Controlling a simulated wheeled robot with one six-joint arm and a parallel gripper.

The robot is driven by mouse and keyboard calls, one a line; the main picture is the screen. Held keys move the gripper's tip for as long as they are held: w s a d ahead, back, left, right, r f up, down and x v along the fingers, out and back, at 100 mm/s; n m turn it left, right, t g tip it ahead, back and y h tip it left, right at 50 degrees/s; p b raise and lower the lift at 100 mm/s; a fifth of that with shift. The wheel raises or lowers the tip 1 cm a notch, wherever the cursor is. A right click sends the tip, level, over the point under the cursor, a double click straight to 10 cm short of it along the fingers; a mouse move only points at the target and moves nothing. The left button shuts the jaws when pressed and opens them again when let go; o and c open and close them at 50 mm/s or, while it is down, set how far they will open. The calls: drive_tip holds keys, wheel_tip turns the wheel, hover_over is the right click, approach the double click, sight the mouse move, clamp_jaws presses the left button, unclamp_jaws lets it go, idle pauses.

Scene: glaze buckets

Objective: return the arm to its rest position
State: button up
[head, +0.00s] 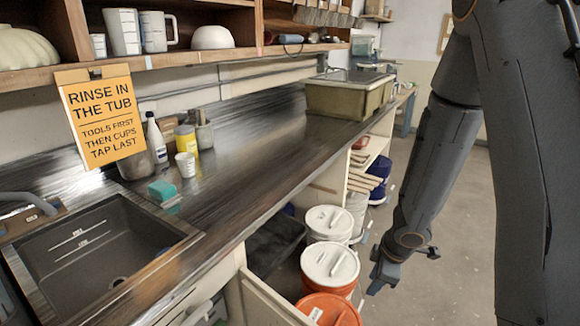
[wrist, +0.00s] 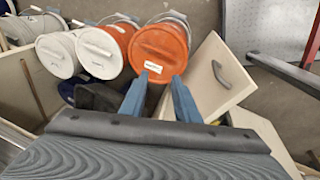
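My arm (head: 436,150) hangs down at the right of the head view, bent at the elbow. My gripper (head: 404,268) is at its lower end, to the right of the glaze buckets and apart from them. In the wrist view its two blue fingers (wrist: 160,88) are spread with nothing held between them. An orange-lidded bucket (wrist: 158,48) shows beyond the fingertips. Beside it are an orange bucket with a white lid (wrist: 99,52) and a white bucket (wrist: 57,54). The same row of buckets shows in the head view, with the orange lid (head: 328,311) nearest.
A cabinet door (head: 275,302) stands open below the counter (head: 235,150); it also shows in the wrist view (wrist: 208,72). A sink (head: 95,250) is at left. A grey-lidded tub (head: 345,98) sits at the counter's far end. Floor (head: 450,265) right of my gripper is clear.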

drive_tip(key=s+a+r+m+g+h, duration=0.1)
drive_tip(key=s+a+r+m, duration=0.2)
drive_tip(key=s+r+m, duration=0.9)
wheel_tip(320, 180, up, 3)
drive_tip(key=shift+s+a+m+b, duration=0.25)
drive_tip(key=shift+a+m+b, duration=0.2)
drive_tip(key=shift+m, duration=0.55)
